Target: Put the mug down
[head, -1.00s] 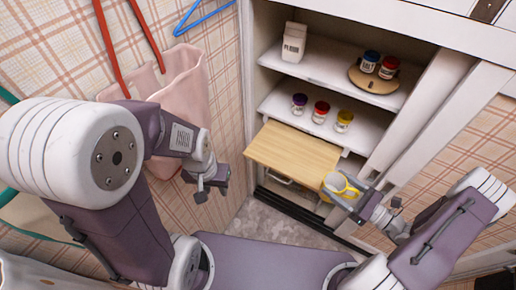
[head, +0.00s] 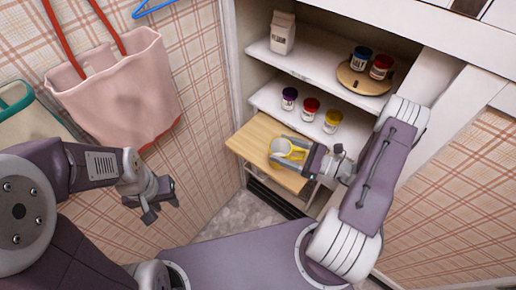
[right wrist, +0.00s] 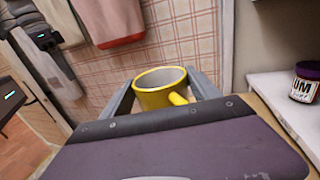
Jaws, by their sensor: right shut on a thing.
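The yellow mug (head: 279,146) with a pale inside is between the fingers of my right gripper (head: 287,152). In the head view it appears over the pull-out wooden board (head: 250,137); I cannot tell whether it touches the board. In the right wrist view the mug (right wrist: 160,96) looks upright, its handle pointing toward the camera, between both fingers of the right gripper (right wrist: 164,92). The gripper body hides the mug's lower part there. My left gripper (head: 160,201) is empty at the left, away from the board, its fingers apart.
The shelf above the board holds a purple-lidded jar (head: 289,98), a red-lidded jar (head: 311,109) and a yellow-lidded jar (head: 333,121). Higher up are a flour carton (head: 283,33) and a round wooden tray (head: 352,82) with jars. A pink bag (head: 120,90) hangs at left.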

